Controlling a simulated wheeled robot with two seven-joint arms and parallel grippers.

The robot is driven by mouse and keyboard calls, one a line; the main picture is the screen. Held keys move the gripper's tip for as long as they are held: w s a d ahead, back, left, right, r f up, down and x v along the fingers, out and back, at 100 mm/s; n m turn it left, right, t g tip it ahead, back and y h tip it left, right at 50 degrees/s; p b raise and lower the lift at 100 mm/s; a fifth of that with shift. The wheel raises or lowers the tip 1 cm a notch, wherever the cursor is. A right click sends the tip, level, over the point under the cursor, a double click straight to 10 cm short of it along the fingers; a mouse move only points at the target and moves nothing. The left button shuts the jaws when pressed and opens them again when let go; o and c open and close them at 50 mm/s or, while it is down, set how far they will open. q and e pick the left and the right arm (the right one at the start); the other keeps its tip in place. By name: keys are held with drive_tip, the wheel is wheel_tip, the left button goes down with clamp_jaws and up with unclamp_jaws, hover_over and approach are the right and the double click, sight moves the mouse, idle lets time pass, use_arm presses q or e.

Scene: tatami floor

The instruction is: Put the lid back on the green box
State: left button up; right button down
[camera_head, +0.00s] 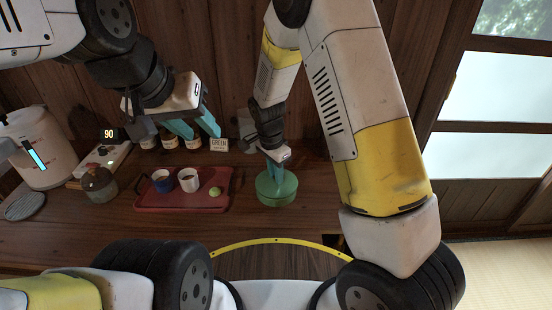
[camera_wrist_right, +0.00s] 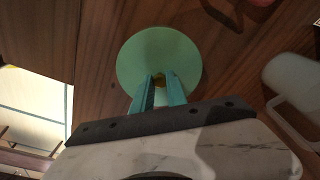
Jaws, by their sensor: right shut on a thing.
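The round green box (camera_head: 276,193) stands on the wooden counter, right of the red tray. My right gripper (camera_head: 277,168) is directly above it, fingers pointing down. In the right wrist view, my right gripper (camera_wrist_right: 158,92) is shut on the small yellowish knob of the round green lid (camera_wrist_right: 150,55). The lid hides the box in that view. The lid is at the top of the box; I cannot tell whether it rests fully on the rim. My left gripper (camera_head: 196,128) is open and empty, above the counter behind the tray.
The red tray (camera_head: 180,207) carries two cups (camera_head: 189,180) and a small green item (camera_head: 214,191). A glass pot (camera_head: 99,184), a scale and a large white kettle (camera_head: 38,150) are at left. Counter right of the box is clear.

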drive_tip(key=c, duration=0.8)
unclamp_jaws()
drive_tip(key=shift+o, duration=0.2)
drive_tip(key=shift+r, duration=0.1)
drive_tip(key=shift+r, duration=3.4)
clamp_jaws()
